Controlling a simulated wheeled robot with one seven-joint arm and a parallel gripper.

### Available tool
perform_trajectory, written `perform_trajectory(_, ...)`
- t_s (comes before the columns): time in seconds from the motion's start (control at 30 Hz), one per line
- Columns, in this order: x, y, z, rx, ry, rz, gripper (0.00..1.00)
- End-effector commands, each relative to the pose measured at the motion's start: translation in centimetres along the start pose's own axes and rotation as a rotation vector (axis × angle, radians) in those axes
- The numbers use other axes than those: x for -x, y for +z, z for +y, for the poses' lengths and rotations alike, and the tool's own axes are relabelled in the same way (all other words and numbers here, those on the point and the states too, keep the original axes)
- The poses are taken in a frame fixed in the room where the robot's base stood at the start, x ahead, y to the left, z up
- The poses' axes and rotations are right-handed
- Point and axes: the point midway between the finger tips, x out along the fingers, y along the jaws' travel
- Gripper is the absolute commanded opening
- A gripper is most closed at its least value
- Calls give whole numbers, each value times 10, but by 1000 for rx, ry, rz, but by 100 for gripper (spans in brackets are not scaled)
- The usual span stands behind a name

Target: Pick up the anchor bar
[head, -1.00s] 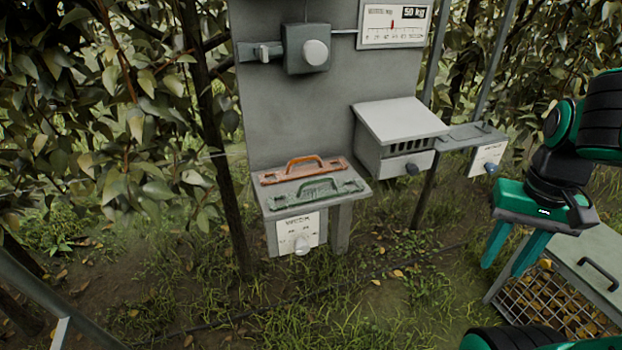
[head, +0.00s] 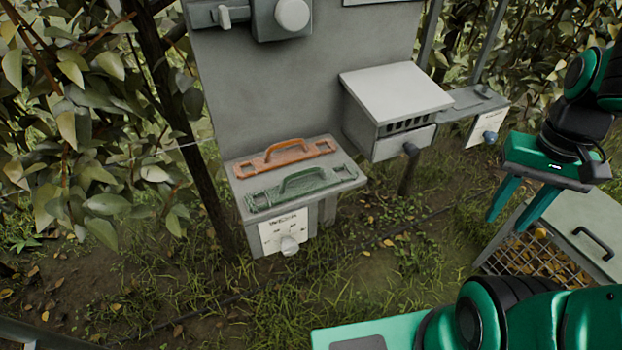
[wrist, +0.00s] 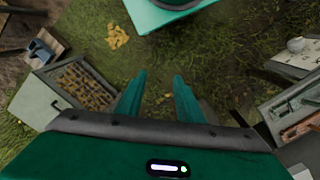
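Two flat bars with raised handles lie side by side on a grey shelf (head: 237,188). The orange bar (head: 285,158) is at the back and the green bar (head: 300,189) is in front. I cannot tell by label which one is the anchor bar. My gripper (head: 509,221) hangs at the right of the head view, fingers down, well away from both bars. It is open and empty. In the wrist view the spread fingers of my gripper (wrist: 157,92) show only ground between them, and the shelf with the bars is at the right edge.
A white panel with a knob (head: 290,240) is on the shelf's front. A grey slotted box (head: 395,100) and a small side shelf (head: 470,103) stand to its right. A lidded mesh crate (head: 575,240) sits below my gripper. Leafy branches crowd the left. Grass ahead is free.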

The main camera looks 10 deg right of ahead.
Motion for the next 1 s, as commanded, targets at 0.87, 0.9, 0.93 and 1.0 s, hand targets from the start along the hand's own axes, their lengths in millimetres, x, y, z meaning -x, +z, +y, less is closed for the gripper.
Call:
perform_trajectory(0.87,55,-58,-214,-399,-73,-26,34)
perform_trajectory(0.9,58,-56,-234,-432,-76,-34,34)
perform_trajectory(0.93,59,-54,-250,-457,-77,-41,34)
perform_trajectory(1.0,62,-47,-285,-515,-79,-57,34)
